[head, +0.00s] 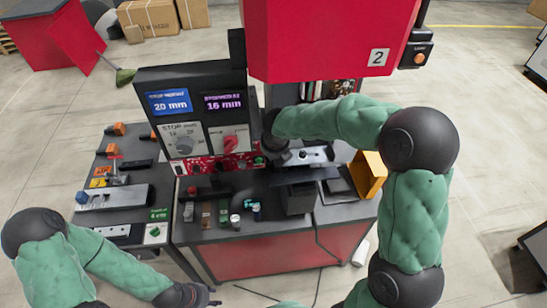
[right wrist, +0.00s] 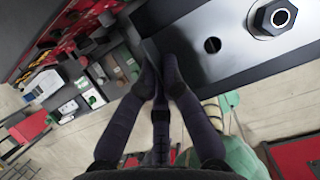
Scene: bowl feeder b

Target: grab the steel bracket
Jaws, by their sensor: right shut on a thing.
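The steel bracket (right wrist: 255,58) is a shiny grey plate with a round hole and a hex nut in the right wrist view. In the head view a silvery plate (head: 318,155) with dark fittings, which looks like the same piece, lies on the machine just right of my right wrist. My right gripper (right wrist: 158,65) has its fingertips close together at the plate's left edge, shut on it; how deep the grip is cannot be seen. My left gripper (head: 200,294) is low at the bottom of the head view, away from the bracket, and its finger opening is unclear.
A red machine housing (head: 325,40) marked 2 hangs above the work area. A control panel (head: 195,110) with two displays stands to the left. A side table (head: 120,165) holds several small parts. A yellow-orange bin (head: 371,174) stands right of the machine.

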